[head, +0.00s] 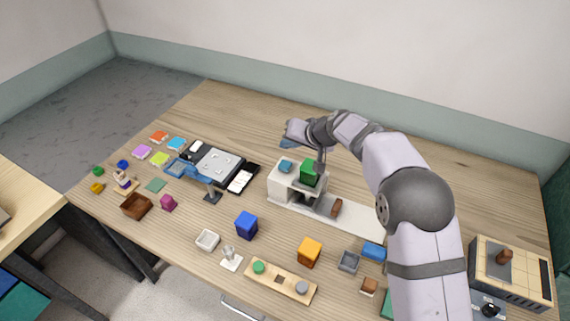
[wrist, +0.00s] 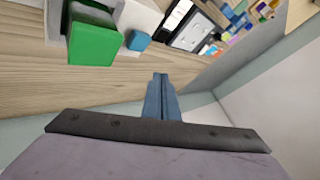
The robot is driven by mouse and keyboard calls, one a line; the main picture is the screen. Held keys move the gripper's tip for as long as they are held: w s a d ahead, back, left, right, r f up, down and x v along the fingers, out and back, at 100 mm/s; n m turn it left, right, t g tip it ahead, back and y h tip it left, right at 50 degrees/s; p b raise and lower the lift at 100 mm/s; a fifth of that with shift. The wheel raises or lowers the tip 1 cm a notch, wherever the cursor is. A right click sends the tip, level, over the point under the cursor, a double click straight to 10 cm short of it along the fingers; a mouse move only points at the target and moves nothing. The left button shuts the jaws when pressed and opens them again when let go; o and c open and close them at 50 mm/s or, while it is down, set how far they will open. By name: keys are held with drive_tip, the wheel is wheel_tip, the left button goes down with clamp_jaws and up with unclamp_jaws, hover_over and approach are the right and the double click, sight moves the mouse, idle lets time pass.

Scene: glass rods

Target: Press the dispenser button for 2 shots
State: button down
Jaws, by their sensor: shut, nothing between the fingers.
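The white dispenser-like machine (head: 284,187) stands mid-table on a long white base. A green block (head: 308,174) and a small blue block-shaped piece (head: 285,166) sit on its top; I cannot tell for sure which is the button. In the wrist view the green block (wrist: 94,42) and the blue piece (wrist: 138,41) show at upper left. My gripper (head: 289,143) is shut and empty, behind and above the machine in the head view. Its closed blue fingers (wrist: 160,80) point away from the wrist and appear apart from both pieces.
A brown piece (head: 336,208) stands on the white base. In front are a blue block (head: 246,225), an orange block (head: 309,252) and a wooden strip (head: 280,283) with knobs. A black-and-white phone-like item (head: 243,178) lies left. The table behind the machine is clear.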

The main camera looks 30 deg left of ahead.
wheel_tip(320, 180, up, 4)
drive_tip(key=p, duration=0.5)
drive_tip(key=shift+f, duration=0.15)
idle(0.4)
drive_tip(key=b, duration=0.4)
hover_over(288, 166)
wheel_tip(288, 166, down, 7)
drive_tip(key=shift+f, duration=0.2)
drive_tip(key=shift+f+b, duration=0.6)
drive_tip(key=shift+b, duration=0.4)
drive_tip(key=shift+s+f+b, duration=0.1)
drive_tip(key=shift+f+b, duration=1.15)
drive_tip(key=shift+b, duration=0.35)
idle(2.2)
drive_tip(key=shift+r, duration=0.1)
drive_tip(key=shift+r+p, duration=0.65)
drive_tip(key=shift+r, duration=0.45)
